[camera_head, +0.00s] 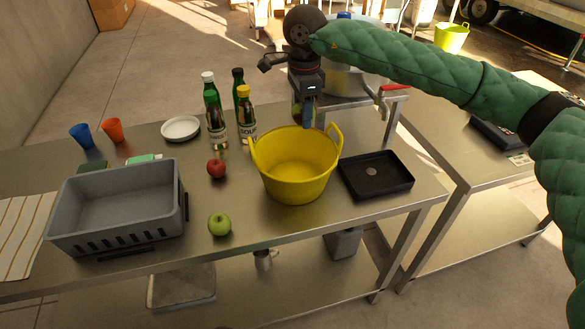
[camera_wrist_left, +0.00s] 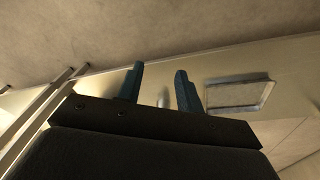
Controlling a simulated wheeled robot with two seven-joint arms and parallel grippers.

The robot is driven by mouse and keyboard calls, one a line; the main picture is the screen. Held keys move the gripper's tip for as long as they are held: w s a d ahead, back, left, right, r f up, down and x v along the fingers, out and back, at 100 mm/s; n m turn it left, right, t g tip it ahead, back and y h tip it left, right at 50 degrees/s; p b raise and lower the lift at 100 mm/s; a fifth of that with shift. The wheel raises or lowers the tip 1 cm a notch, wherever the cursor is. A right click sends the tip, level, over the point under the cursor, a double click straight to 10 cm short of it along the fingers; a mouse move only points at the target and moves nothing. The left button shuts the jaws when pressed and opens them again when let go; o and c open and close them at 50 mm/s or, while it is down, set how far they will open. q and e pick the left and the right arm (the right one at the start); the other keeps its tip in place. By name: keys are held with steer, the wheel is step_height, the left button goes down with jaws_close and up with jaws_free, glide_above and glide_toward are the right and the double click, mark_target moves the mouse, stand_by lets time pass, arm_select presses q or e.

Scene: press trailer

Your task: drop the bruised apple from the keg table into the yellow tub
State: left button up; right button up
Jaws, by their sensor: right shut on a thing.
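The yellow tub (camera_head: 299,174) stands upright on the metal table, with its inside in view and empty. My right gripper (camera_head: 303,118) points down just behind the tub's back rim, close to the keg table (camera_head: 362,100). It is shut on a brownish-olive thing, the bruised apple by its look, mostly hidden by the fingers. I cannot tell the exact height of the gripper above the tub. My left gripper (camera_wrist_left: 160,88) shows only in the left wrist view, with its fingers apart and nothing between them.
Several bottles (camera_head: 216,112) stand left of the tub. A red apple (camera_head: 216,168) and a green apple (camera_head: 219,224) lie left of it. A black tray (camera_head: 376,174) is right of it. A grey crate (camera_head: 117,208) stands at the left. A keg (camera_head: 345,82) stands behind.

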steer(key=o, duration=1.1)
steer(key=shift+c, duration=0.2)
steer(key=shift+r, duration=0.2)
step_height(320, 180, up, 6)
steer(key=shift+r+b, duration=0.2)
steer(key=shift+b, duration=1.05)
arm_select(q)
step_height(320, 180, up, 11)
steer(key=s, duration=0.1)
steer(key=shift+s, duration=0.15)
arm_select(e)
steer(key=shift+r, duration=0.5)
arm_select(q)
steer(key=shift+f, duration=0.1)
